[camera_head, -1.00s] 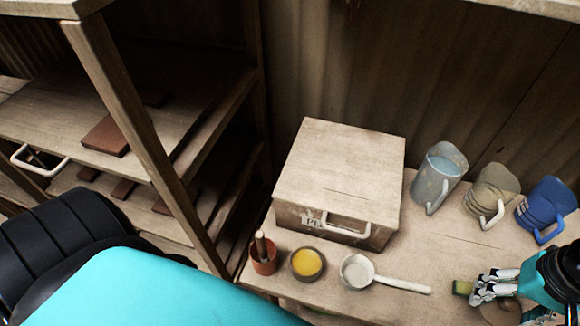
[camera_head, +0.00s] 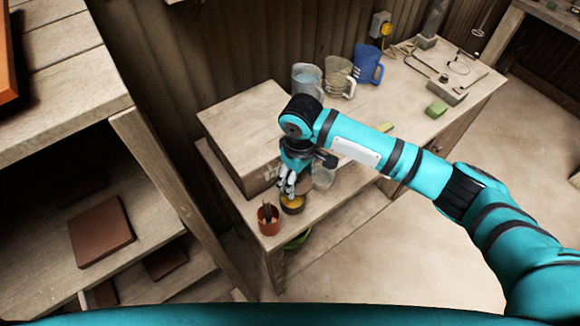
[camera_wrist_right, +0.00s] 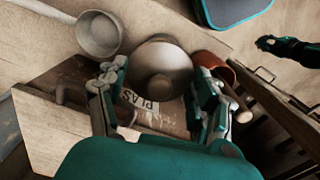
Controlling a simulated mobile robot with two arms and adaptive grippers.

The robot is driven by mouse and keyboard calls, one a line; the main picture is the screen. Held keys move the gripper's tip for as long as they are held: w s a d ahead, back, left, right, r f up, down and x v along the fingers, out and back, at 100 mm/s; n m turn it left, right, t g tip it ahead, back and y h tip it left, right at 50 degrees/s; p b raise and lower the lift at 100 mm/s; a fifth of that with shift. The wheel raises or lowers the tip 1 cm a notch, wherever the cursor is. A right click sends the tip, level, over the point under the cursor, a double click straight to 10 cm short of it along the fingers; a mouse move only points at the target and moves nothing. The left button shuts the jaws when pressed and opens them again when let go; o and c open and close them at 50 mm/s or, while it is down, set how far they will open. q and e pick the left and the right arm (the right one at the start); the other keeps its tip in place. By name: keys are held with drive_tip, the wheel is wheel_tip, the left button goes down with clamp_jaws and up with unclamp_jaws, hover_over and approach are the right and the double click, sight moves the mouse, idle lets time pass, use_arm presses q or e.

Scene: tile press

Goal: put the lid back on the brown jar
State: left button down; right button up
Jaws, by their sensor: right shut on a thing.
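The brown jar (camera_head: 291,207), with yellow contents, stands near the front left of the bench. My right gripper (camera_head: 288,188) is right above it, pointing down. In the right wrist view my right gripper (camera_wrist_right: 160,82) is shut on the round brownish lid (camera_wrist_right: 158,55), its fingers either side with the knob between them. In that view the lid hides the jar. In the head view the lid (camera_head: 304,185) shows partly beside the fingers, close above the jar; whether it touches the rim I cannot tell. My left gripper (camera_wrist_right: 284,46) seems to show small and dark in the wrist view.
A terracotta pot (camera_head: 268,220) with a handled tool stands close left of the jar. A pale ladle-like pan (camera_wrist_right: 98,33) is on the other side. A wooden box (camera_head: 235,130) stands behind, and several jugs (camera_head: 339,78) stand farther back.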

drive_tip(key=shift+a+f+n, duration=0.1)
drive_tip(key=shift+a+n, duration=0.3)
drive_tip(key=shift+a, duration=0.2)
drive_tip(key=shift+w+f, duration=0.15)
drive_tip(key=shift+f, duration=0.1)
drive_tip(key=shift+w+d+f+b, duration=0.1)
drive_tip(key=shift+d+f+b, duration=0.05)
drive_tip(key=shift+f+b, duration=0.25)
wheel_tip(320, 180, down, 3)
drive_tip(key=b, duration=0.4)
drive_tip(key=shift+f+b, duration=0.4)
drive_tip(key=shift+f, duration=0.85)
drive_tip(key=shift+p, duration=0.9)
